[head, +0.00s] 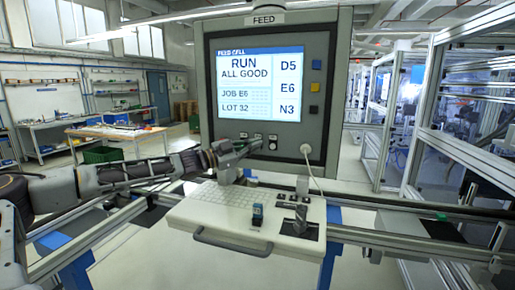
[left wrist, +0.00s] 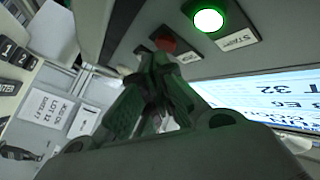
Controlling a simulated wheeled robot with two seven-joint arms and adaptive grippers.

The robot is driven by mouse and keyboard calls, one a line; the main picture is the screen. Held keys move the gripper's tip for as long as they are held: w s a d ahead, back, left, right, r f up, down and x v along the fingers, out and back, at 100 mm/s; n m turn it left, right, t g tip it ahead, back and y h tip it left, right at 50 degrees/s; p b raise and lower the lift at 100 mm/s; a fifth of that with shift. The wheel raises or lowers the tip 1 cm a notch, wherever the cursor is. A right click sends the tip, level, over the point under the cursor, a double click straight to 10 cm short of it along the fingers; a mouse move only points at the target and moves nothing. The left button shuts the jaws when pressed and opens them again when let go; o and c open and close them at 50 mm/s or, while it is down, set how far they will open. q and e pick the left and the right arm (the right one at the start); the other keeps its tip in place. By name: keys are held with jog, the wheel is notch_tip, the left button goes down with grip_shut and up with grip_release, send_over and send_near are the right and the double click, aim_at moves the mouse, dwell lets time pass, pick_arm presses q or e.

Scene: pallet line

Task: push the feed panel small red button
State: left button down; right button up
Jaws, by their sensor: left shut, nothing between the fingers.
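The feed panel (head: 204,100) is a grey cabinet with a lit screen (head: 258,85) reading RUN, ALL GOOD. In the left wrist view a small dark red button (left wrist: 164,44) sits on the panel's grey strip, beside a lit green button (left wrist: 208,20) labelled START. My left gripper (head: 256,145) is in front of the lower edge of the panel. It is shut and empty. In the left wrist view its fingertips (left wrist: 158,62) lie close to the red button and partly cover it; I cannot tell whether they touch it. In the head view I cannot make out the red button. My right gripper is not in view.
A white cable (head: 312,170) hangs from the panel's right side. A metal-framed enclosure (head: 418,110) stands to the right.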

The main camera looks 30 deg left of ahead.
pick_arm(q)
jog(key=shift+w+a+b, duration=0.2)
jog(key=shift+w+b, duration=0.2)
jog(key=shift+b, duration=0.55)
dwell(2.0)
jog(key=shift+r, duration=0.1)
jog(key=p, duration=0.1)
jog(key=s+p, duration=0.1)
jog(key=p, duration=0.1)
jog(key=shift+s+d+p, duration=0.25)
jog(key=shift+d+p, duration=0.05)
dwell(0.7)
dwell(1.0)
